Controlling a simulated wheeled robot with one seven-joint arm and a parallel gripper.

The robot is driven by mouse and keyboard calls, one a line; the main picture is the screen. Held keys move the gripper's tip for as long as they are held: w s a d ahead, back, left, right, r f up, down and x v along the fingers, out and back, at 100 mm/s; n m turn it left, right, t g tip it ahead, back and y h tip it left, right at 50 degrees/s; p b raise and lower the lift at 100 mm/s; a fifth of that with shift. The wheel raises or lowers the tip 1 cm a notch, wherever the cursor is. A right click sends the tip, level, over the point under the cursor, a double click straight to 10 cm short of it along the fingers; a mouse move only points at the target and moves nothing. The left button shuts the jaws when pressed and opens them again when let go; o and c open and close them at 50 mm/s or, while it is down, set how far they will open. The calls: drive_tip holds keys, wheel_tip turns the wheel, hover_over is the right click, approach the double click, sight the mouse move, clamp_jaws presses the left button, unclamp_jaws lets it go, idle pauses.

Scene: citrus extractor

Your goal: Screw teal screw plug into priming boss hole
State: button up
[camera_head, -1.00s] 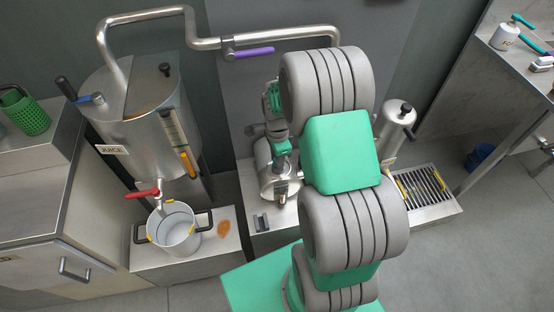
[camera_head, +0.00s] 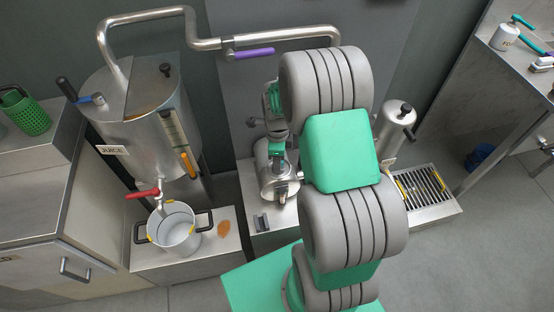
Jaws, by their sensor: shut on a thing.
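My gripper (camera_head: 277,146) is above the metal pump body (camera_head: 277,180) at the middle of the picture, just left of my thick grey and green arm. It is small in this view, and its fingertips are partly hidden. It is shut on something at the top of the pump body. The held thing looks teal, like the teal screw plug, but it blends with my green parts. The priming boss hole is hidden under the gripper, so I cannot tell whether the plug is in it.
A steel juice tank (camera_head: 140,120) with a red-handled tap stands at the left, above a pot (camera_head: 174,230). A pipe with a purple lever (camera_head: 253,53) runs overhead. A metal cylinder (camera_head: 393,130) and a drain grate (camera_head: 424,192) are at the right. My arm covers much of the middle.

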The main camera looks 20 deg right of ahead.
drive_tip(key=shift+m, duration=0.8)
drive_tip(key=shift+w+m, duration=0.1)
drive_tip(key=shift+m, duration=1.7)
drive_tip(key=o, duration=0.7)
drive_tip(key=shift+o, duration=0.2)
drive_tip(key=shift+n, duration=2.7)
